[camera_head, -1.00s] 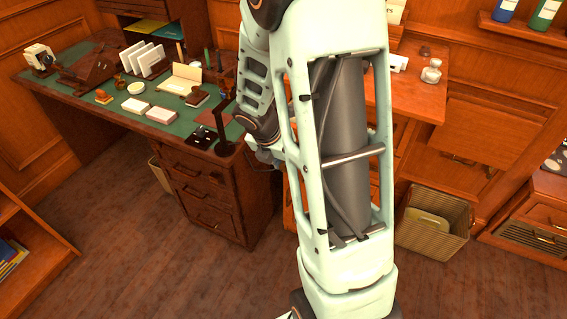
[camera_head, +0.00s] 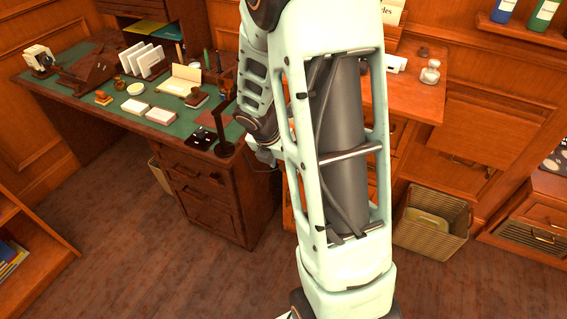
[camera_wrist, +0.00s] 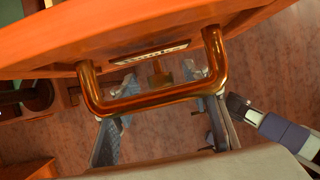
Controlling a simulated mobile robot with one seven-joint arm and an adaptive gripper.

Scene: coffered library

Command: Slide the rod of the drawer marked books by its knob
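In the wrist view a wooden drawer front shows from above, with a pale label plate (camera_wrist: 150,52) whose word is too blurred to read surely. A brass U-shaped handle (camera_wrist: 150,101) stands out from this front. A small brass knob (camera_wrist: 159,74) shows below the plate, beyond the handle. My gripper (camera_wrist: 160,86) is open, its two grey fingers apart on either side of the knob. I see no contact with the knob. The handle bar crosses between the camera and the fingers. In the head view my arm hides the drawer front and most of my gripper.
A green-topped desk (camera_head: 83,97) with stationery stands at the left. A wooden ledge (camera_head: 418,100) with small bottles is right of my arm. A woven bin (camera_head: 432,240) stands on the floor at the right. The floor (camera_head: 150,260) in front of the desk is clear.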

